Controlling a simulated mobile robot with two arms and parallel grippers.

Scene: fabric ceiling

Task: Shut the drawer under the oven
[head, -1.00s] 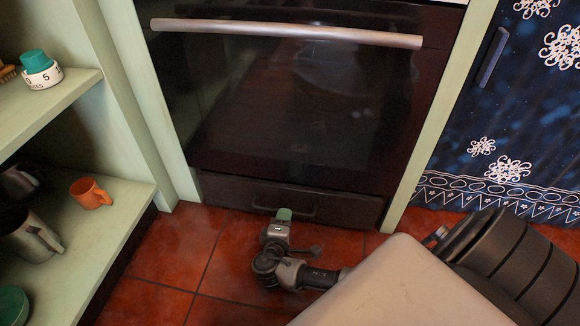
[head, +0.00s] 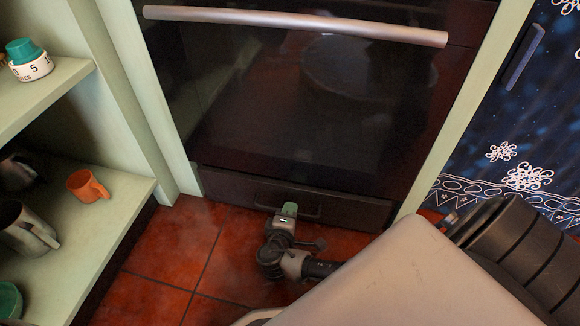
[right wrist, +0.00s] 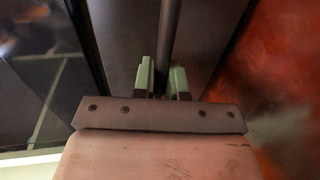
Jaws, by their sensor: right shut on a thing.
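The dark drawer (head: 350,208) sits at the bottom of the oven (head: 300,110), just above the red floor. Its front looks about flush with the oven, but I cannot tell whether a small gap is left. My right gripper (head: 289,210) is at the drawer's bar handle (head: 312,217). In the right wrist view the handle (right wrist: 171,40) runs between the green fingertips of my right gripper (right wrist: 162,78), which is shut on it. My left gripper is not in view.
A blue snowflake-patterned cabinet (head: 510,130) is at the right. Red tiled floor (head: 180,250) lies clear in front.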

